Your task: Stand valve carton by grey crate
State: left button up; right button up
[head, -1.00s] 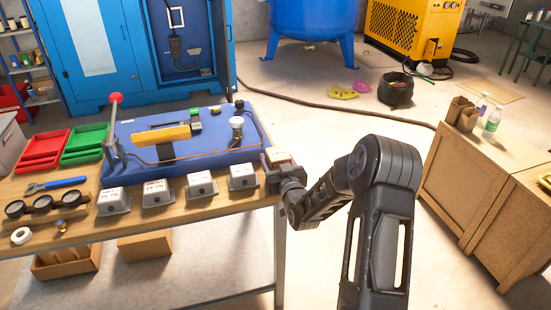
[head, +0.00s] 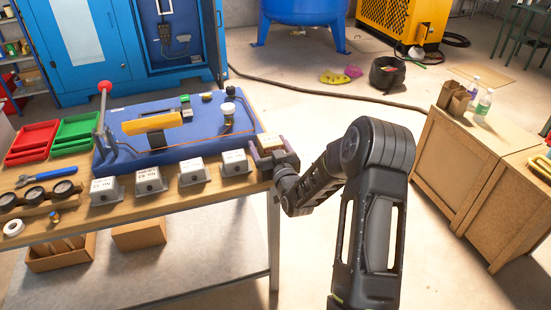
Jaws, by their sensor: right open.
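A small carton (head: 270,142) with a pale top, likely the valve carton, stands at the right end of the workbench (head: 222,190). My right gripper (head: 266,155) is open at the carton, with its dark fingers close around the near part of it. The fingers hide the carton's lower part, and I cannot tell whether they touch it. A grey box (head: 4,131), possibly the grey crate, is cut off by the left edge of the view. My left gripper is out of view.
Several grey labelled boxes (head: 149,180) line the bench's front beside the carton. Behind them is a blue board (head: 190,146) with a yellow part and a red-knobbed lever. Red (head: 32,139) and green (head: 77,134) trays are left. A brown cabinet (head: 460,170) stands right, across open floor.

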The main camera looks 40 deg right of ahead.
jog(key=b+v, duration=0.1)
jog(key=v, duration=1)
jog(key=shift+s+b, duration=0.2)
jog(key=shift+b, duration=0.1)
jog(key=s+a+f+g+y, duration=0.2)
jog(key=a+f+g+y, duration=0.15)
jog(key=a+f, duration=0.75)
jog(key=s+a+f+g+y, duration=0.2)
jog(key=a+f+g+y, duration=0.15)
jog(key=a+f, duration=0.7)
jog(key=s+a+f+n+g+y, duration=0.1)
jog(key=s+a+f+g, duration=0.3)
jog(key=s+a, duration=0.4)
jog(key=s+a+f+n+g+y, duration=0.1)
jog(key=s+a+f+g+y, duration=0.1)
jog(key=s+a+f+g, duration=0.3)
jog(key=s+a+f, duration=0.1)
jog(key=s+a, duration=0.2)
jog(key=s, duration=0.4)
jog(key=shift+f, duration=0.4)
jog(key=shift+o, duration=0.4)
